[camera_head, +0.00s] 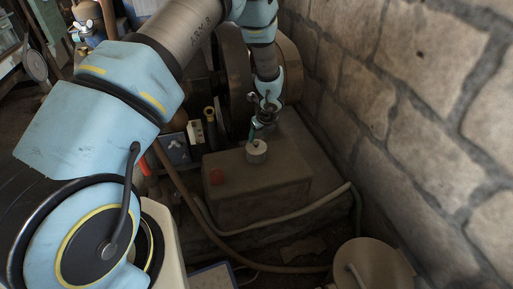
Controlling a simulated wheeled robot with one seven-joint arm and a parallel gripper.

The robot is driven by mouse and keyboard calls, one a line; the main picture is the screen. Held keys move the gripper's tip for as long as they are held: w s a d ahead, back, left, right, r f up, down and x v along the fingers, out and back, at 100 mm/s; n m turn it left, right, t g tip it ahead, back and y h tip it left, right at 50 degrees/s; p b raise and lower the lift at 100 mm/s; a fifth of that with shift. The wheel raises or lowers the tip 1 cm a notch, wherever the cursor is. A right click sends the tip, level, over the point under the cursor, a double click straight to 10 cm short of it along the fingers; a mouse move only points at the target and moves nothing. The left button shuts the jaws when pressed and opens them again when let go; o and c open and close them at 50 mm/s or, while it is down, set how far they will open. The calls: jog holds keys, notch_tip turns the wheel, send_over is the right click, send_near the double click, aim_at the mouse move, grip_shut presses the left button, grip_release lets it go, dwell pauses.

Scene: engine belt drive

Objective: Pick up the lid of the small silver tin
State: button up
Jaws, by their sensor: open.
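The small silver tin (256,155) stands upright on top of a brown box-shaped block, near its back edge. It looks like a short, pale round can with its lid on top; the seam between lid and body is too small to make out. My gripper (254,136) is just above the tin, pointing down. It is open, with a dark fingertip close to the lid. I cannot tell whether it touches the lid. The far finger is partly hidden.
A stone wall (400,110) rises close on the right. A hose (270,231) curves around the block's front. A round beige container (375,268) stands front right. Large dark wheels stand behind.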

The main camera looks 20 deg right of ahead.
aim_at(257, 143)
jog(key=x, duration=0.5)
jog(key=shift+s+f+p, duration=0.1)
jog(key=shift+s+p, duration=0.1)
jog(key=shift+p, duration=0.15)
grip_shut()
